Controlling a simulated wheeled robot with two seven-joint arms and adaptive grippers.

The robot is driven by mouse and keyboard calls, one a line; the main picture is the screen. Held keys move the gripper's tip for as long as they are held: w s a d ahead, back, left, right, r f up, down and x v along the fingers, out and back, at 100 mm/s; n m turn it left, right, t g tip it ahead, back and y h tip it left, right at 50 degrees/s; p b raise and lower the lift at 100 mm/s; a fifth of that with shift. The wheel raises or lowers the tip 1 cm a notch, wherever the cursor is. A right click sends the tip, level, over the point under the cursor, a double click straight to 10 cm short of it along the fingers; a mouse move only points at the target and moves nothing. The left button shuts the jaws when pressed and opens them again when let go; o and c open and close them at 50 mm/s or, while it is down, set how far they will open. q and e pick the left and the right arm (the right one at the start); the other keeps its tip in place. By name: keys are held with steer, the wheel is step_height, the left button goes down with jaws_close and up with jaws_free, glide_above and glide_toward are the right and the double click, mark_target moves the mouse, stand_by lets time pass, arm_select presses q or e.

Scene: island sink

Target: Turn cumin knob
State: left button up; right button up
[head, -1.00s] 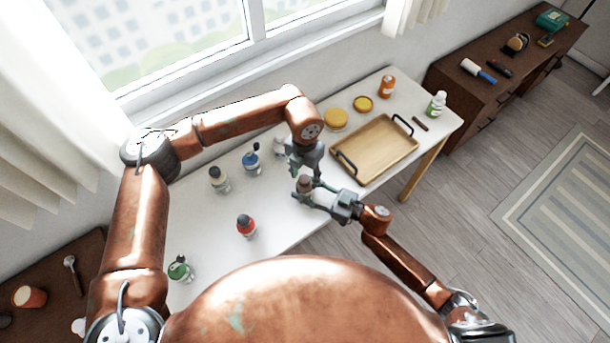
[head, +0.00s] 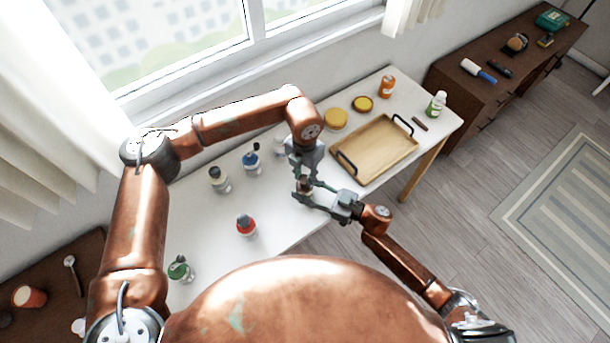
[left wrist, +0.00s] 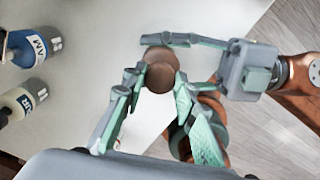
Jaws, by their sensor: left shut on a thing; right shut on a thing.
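A small jar with a round brown knob (left wrist: 160,73) is at the middle of the left wrist view. I take it to be the cumin, though its label is hidden. My left gripper (head: 304,181) comes down from above, its fingers closed on either side of the knob. Its fingertips also show in the left wrist view (left wrist: 157,82). My right gripper (head: 305,197) reaches in from the right and is shut around the jar's body, below the left fingers. Most of the jar is hidden by the fingers in the head view.
A wooden tray (head: 375,150) lies to the right of the left gripper. The table is clear between the red bottle and the grippers.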

mark_target(304, 178)
arm_select(q)
steer(key=m, duration=0.5)
steer(key=o, duration=1.2)
steer(key=shift+r, duration=0.1)
step_height(304, 178, up, 12)
steer(key=shift+f, duration=0.1)
